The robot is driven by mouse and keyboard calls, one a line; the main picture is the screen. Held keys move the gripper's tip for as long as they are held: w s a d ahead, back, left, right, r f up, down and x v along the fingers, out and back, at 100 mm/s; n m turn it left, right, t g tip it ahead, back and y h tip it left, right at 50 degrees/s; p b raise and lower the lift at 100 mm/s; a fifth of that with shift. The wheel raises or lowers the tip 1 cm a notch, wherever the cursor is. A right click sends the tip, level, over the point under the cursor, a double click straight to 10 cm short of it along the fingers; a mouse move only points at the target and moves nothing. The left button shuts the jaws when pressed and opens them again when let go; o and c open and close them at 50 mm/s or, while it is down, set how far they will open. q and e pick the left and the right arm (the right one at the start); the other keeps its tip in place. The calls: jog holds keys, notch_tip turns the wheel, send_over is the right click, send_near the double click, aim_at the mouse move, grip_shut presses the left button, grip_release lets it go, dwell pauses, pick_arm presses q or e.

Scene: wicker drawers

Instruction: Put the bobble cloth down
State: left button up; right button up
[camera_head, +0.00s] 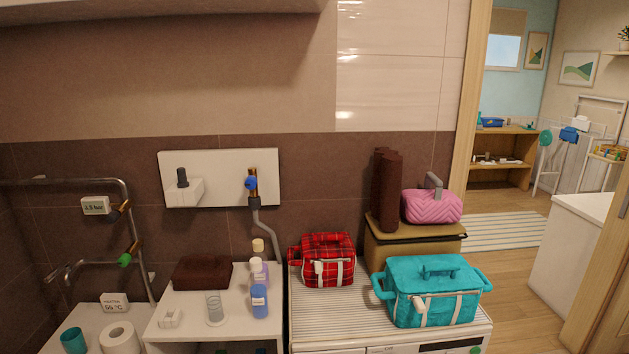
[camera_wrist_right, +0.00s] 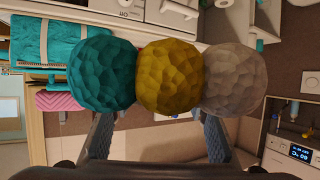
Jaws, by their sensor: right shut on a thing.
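The bobble cloth shows in the right wrist view as three big knobbly balls in a row, one teal (camera_wrist_right: 103,75), one yellow (camera_wrist_right: 169,76) and one grey (camera_wrist_right: 234,79). My right gripper (camera_wrist_right: 158,132) is shut on it, with a finger at each side below the balls. The balls hide the fingertips and the exact contact. The cloth is held up, with the room behind it. Neither gripper nor the cloth shows in the head view.
In the head view, a red plaid bag (camera_head: 328,260) and a teal bag (camera_head: 432,290) stand on the ribbed white top (camera_head: 350,315). A pink bag (camera_head: 432,206) and brown rolls (camera_head: 386,190) sit on a box (camera_head: 415,250). Bottles (camera_head: 259,300) stand on the left counter (camera_head: 190,335).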

jog(key=s+a+r+n+g+y+b, duration=0.1)
jog(key=s+a+r+n+g+y, duration=0.3)
jog(key=s+r, duration=0.3)
jog(key=shift+s+n, duration=0.5)
jog(key=shift+s, duration=0.35)
